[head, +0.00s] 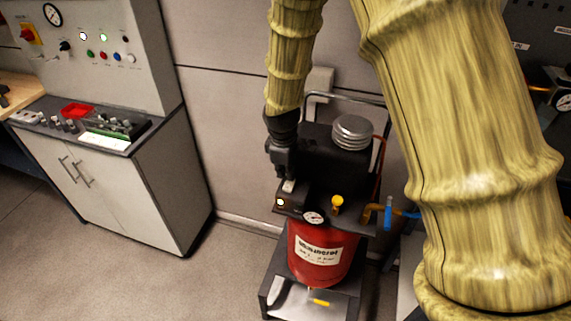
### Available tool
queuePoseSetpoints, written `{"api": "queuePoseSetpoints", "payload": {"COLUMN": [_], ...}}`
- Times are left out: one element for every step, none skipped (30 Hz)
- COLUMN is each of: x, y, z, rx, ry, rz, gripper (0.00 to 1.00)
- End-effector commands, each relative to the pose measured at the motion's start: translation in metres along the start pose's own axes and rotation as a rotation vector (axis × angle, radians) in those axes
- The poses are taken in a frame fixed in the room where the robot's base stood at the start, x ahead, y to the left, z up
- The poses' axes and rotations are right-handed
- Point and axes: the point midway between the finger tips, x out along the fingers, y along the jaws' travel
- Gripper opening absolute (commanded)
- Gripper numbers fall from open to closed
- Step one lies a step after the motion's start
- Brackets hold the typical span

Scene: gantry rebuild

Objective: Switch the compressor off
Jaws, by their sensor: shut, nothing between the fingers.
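The compressor (318,255) stands on the floor against the wall, with a red tank, a white label and a black motor housing on top. A black switch box (289,202) sits on its front left, with a small glowing lamp (281,202) on its face. A round gauge (313,218) and a yellow knob (337,202) are beside it. My gripper (288,186) is shut and empty, pointing down at the top of the switch box. I cannot tell whether the fingertips touch it, and the switch itself is hidden or too small to make out.
A grey cabinet (150,195) with a control panel (95,50) stands at the left. A blue-handled valve (388,212) sticks out right of the tank. A handle bar (345,97) rises behind the compressor. My yellow-sleeved arm covers much of the right. Floor in front is clear.

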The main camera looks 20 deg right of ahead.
Motion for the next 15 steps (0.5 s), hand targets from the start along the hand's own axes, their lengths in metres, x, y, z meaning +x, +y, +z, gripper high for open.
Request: {"api": "queuePoseSetpoints", "payload": {"x": [0.0013, 0.0022, 0.0033, 0.0039, 0.0044, 0.0048, 0.005, 0.0051, 0.0051, 0.0052, 0.0051, 0.0051, 0.0051, 0.0051, 0.005], "y": [0.0001, 0.0002, 0.0002, 0.0003, 0.0003, 0.0003, 0.0003, 0.0003, 0.0003, 0.0003, 0.0003, 0.0003, 0.0003, 0.0003, 0.0004], "z": [0.0, -0.0001, -0.0001, -0.0002, -0.0002, -0.0002, -0.0002, -0.0002, -0.0002, -0.0002, -0.0002, -0.0002, -0.0002, -0.0002, -0.0002], "rx": [0.0, 0.0, 0.0, 0.0, 0.0, 0.0, 0.0, 0.0, 0.0, 0.0, 0.0, 0.0, 0.0, 0.0, 0.0], "ry": [0.0, 0.0, 0.001, 0.001, 0.001, 0.001, 0.001, 0.001, 0.001, 0.001, 0.001, 0.001, 0.001, 0.001, 0.001], "rz": [0.0, 0.0, 0.001, 0.001, 0.001, 0.001, 0.001, 0.001, 0.001, 0.001, 0.001, 0.001, 0.001, 0.001, 0.001], "gripper": [0.0, 0.0, 0.0, 0.0, 0.0, 0.0, 0.0, 0.0, 0.0, 0.0, 0.0, 0.0, 0.0, 0.0, 0.0]}}
